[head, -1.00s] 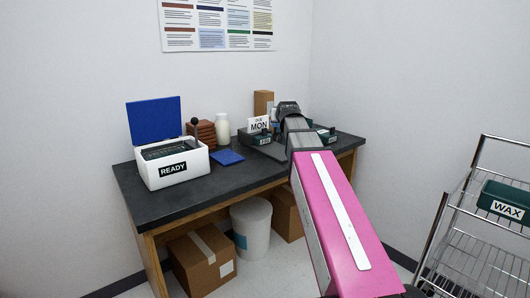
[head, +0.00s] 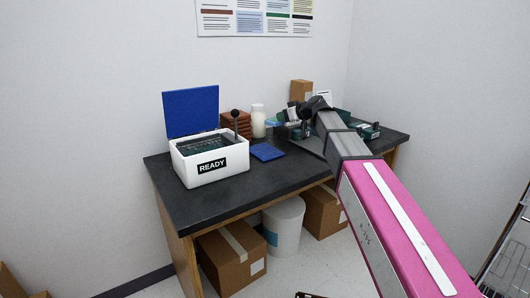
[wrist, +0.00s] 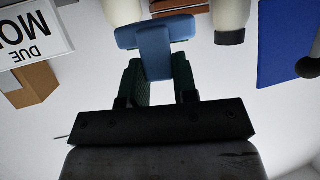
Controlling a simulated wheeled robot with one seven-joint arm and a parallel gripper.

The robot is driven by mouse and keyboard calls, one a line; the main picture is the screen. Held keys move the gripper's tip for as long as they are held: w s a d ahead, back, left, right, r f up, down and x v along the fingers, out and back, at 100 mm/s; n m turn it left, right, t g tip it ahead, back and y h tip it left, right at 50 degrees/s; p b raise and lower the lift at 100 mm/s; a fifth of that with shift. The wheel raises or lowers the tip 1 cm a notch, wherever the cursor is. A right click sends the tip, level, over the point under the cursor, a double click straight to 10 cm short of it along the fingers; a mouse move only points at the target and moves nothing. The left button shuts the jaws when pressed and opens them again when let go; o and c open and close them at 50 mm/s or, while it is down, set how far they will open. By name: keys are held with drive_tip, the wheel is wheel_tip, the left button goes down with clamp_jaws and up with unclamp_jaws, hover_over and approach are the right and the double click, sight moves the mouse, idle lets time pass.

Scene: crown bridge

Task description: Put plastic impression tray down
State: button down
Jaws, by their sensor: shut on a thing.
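The plastic impression tray is light blue and shows in the wrist view (wrist: 153,45). My gripper (wrist: 158,78) is shut on it, with dark green finger pads on both sides of its stem. In the head view the tray (head: 273,123) is a small light-blue patch just left of my gripper (head: 283,129), above the back of the dark table. The gripper's fingertips are small there and hard to make out. A flat blue pad (head: 267,152) lies on the table (head: 235,193), in front and to the left of the held tray.
A white box marked READY (head: 210,166), with a raised blue lid, stands at the left, a black-knobbed lever (head: 235,115) beside it. Brown stacked blocks (head: 243,127) and a white bottle (head: 258,121) stand behind. The table's front is clear. A wire cart (head: 507,250) is at right.

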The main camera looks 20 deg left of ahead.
drive_tip(key=s+a+n+g, duration=0.2)
drive_tip(key=a, duration=0.3)
hover_over(272, 153)
drive_tip(key=shift+y, duration=0.4)
wheel_tip(272, 153, down, 10)
drive_tip(key=shift+w+a+r, duration=0.15)
drive_tip(key=shift+f, duration=0.6)
